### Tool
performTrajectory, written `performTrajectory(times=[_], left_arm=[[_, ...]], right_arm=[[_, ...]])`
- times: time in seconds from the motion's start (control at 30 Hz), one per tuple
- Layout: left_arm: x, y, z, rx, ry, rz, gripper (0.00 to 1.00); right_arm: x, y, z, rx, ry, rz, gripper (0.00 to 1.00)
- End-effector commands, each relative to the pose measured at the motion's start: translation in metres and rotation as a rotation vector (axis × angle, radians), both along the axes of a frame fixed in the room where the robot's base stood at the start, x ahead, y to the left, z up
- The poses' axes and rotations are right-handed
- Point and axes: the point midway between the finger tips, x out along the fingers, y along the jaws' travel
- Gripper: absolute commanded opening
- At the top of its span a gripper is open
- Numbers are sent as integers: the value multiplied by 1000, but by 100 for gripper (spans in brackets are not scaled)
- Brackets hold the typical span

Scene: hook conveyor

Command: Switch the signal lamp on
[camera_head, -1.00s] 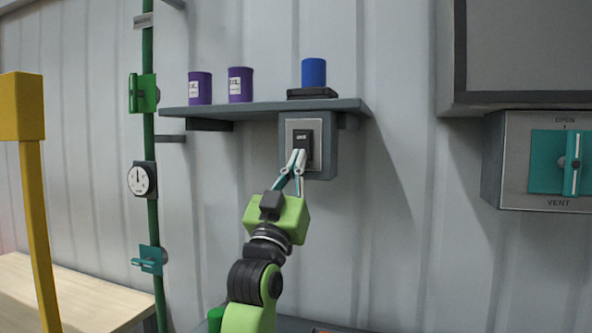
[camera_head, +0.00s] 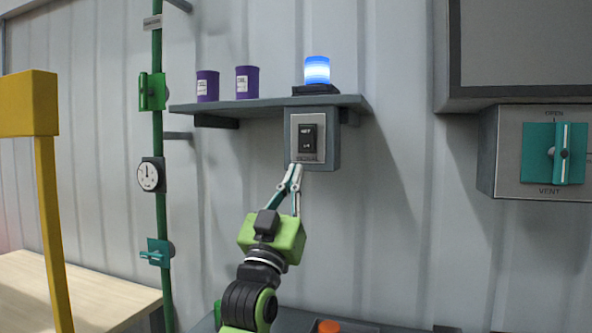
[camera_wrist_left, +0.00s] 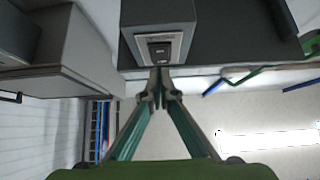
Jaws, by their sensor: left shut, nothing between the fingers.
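The signal lamp (camera_head: 317,70) stands on the shelf and glows bright blue-white. Below it is the grey switch box with a light plate (camera_head: 296,148) and a black rocker switch (camera_head: 308,138), labelled "SIGNAL". My left gripper (camera_head: 296,168) is shut and empty just below the switch, its tips near the plate's lower edge and apart from the rocker. In the left wrist view the rocker (camera_wrist_left: 160,50) shows ahead of the shut fingertips (camera_wrist_left: 159,74). My right gripper is not in view.
Two purple cans (camera_head: 247,82) stand on the shelf (camera_head: 270,106) left of the lamp. A green pipe (camera_head: 158,210) with valves and a gauge (camera_head: 151,174) runs down the wall at left. A vent box with a teal handle (camera_head: 556,153) is at right. A yellow post (camera_head: 52,220) stands at front left.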

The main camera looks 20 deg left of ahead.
Motion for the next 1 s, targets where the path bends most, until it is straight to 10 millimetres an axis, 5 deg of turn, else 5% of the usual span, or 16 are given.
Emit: performTrajectory(times=[0.27, 0.6, 1.0], left_arm=[[-27, 1, -40, 1, 0, 1, 0], [-37, 1, -49, 1, -1, 1, 0], [-34, 1, -58, 4, 20, 0, 0]], right_arm=[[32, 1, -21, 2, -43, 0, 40], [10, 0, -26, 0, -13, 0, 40], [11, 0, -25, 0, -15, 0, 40]])
